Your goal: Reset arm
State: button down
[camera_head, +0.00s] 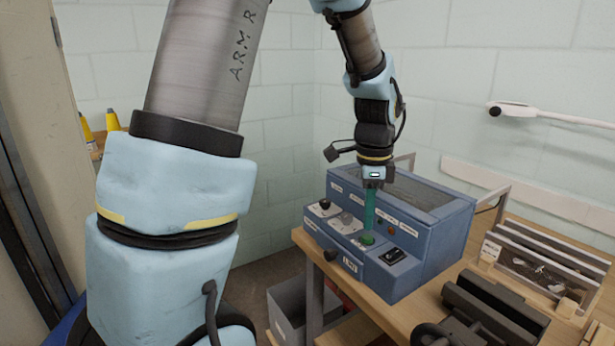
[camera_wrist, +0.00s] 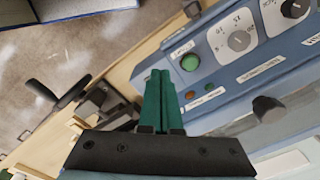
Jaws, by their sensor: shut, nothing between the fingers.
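My gripper (camera_head: 369,222) has green fingers and points down over the front panel of a blue machine (camera_head: 447,240) in the head view. In the wrist view my gripper (camera_wrist: 158,78) is shut, its two green fingers side by side with nothing between them. A green button (camera_head: 367,239) on the panel shows close beside the fingertips in the head view. In the wrist view the green button (camera_wrist: 190,62) lies to the right of the fingertips, apart from them in the picture. I cannot tell the exact gap.
The machine stands on a wooden table (camera_head: 355,297). A dark vise (camera_head: 492,308) and a slotted rack (camera_head: 540,268) are to its right. A grey bin (camera_head: 290,305) is below the table. A white bar (camera_head: 550,115) sticks out along the wall.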

jog(key=s+a+f+n, duration=0.1)
jog(key=s+a+n, duration=0.1)
jog(key=a+n, duration=0.7)
jog(key=s+a+f+n+t, duration=0.1)
jog(key=s+a+n, duration=0.1)
jog(key=a+n, duration=0.8)
jog(key=a, duration=0.3)
jog(key=shift+a, duration=0.4)
